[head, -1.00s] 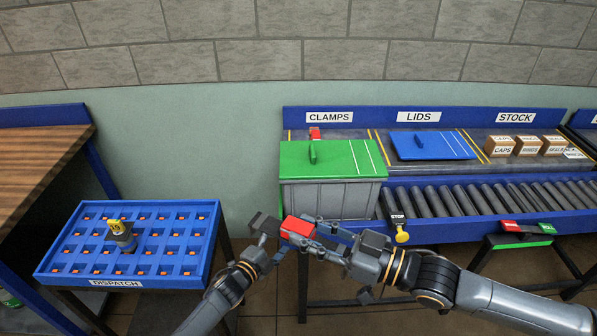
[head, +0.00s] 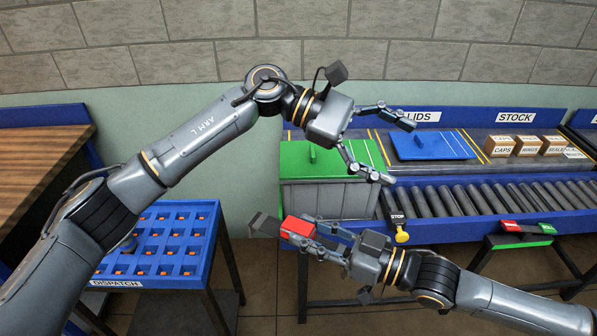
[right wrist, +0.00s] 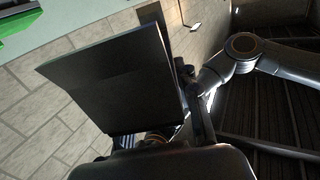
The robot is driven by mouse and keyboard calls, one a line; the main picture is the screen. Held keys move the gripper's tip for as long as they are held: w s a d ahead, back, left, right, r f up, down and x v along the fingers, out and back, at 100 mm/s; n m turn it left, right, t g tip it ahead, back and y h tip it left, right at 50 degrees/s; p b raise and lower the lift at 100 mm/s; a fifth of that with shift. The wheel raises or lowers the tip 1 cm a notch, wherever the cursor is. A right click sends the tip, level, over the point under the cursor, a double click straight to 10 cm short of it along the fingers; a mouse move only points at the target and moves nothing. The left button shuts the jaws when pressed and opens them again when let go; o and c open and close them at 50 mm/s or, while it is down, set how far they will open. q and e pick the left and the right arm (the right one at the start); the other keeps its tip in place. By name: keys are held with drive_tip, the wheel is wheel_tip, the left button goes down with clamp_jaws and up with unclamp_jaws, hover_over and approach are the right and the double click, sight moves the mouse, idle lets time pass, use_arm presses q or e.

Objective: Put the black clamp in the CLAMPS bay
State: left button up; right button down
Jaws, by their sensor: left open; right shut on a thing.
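My right gripper (head: 312,236) is shut on the black clamp (head: 265,224), which shows a dark end and a red block. It is held in front of the grey bin, above the floor. In the right wrist view a large dark flat face (right wrist: 115,80) fills the middle, seemingly part of the held clamp. My left gripper (head: 399,151) is open and empty, raised over the right side of the green lid (head: 310,163). The left arm hides the CLAMPS sign and part of that bay.
A grey bin (head: 325,198) stands under the green lid. A blue lid (head: 430,146) lies in the LIDS bay, with small boxes (head: 527,146) right of it. Rollers (head: 470,197) run along the front. The blue DISPATCH tray (head: 205,235) is at left, partly behind my left arm.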

use_arm(q)
drive_tip(key=s+a+f+m+y, duration=0.2)
drive_tip(key=s+a+m+y, duration=0.15)
drive_tip(key=m+y, duration=0.25)
drive_tip(key=m+t+y, duration=0.5)
drive_tip(key=m+y, duration=0.2)
drive_tip(key=y, duration=0.1)
hover_over(298, 227)
drive_tip(key=f, duration=0.2)
wheel_tip(298, 227, down, 11)
drive_tip(key=shift+r, duration=0.1)
drive_tip(key=shift+s, duration=0.1)
drive_tip(key=shift+c, duration=0.2)
drive_tip(key=c, duration=1.1)
drive_tip(key=shift+c, duration=1)
use_arm(e)
drive_tip(key=c, duration=1.4)
unclamp_jaws()
drive_tip(key=o, duration=0.5)
